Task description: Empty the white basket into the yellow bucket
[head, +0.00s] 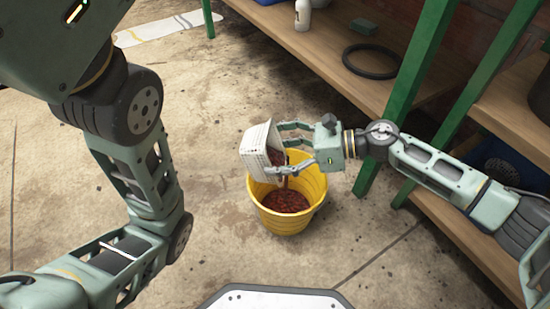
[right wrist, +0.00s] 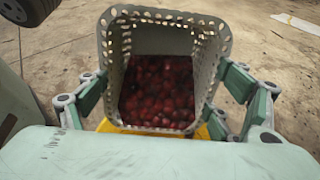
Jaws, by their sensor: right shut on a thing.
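The white basket (head: 256,151) is held above the yellow bucket (head: 310,191) in the head view, tilted on its side over the bucket's back left rim. My right gripper (head: 284,153) is shut on the basket. In the right wrist view the basket (right wrist: 226,62) lies between the fingers, with dark red fruit (right wrist: 157,92) seen through its opening; I cannot tell how much of it is in the basket or below. Dark red fruit (head: 286,201) also lies inside the bucket. A strip of the bucket (right wrist: 203,131) shows beneath the basket. My left gripper is out of view.
The bucket stands on a bare concrete floor (head: 215,235). Green shelf posts (head: 418,70) and wooden shelves (head: 320,45) stand close on the right. Floor left of the bucket is clear.

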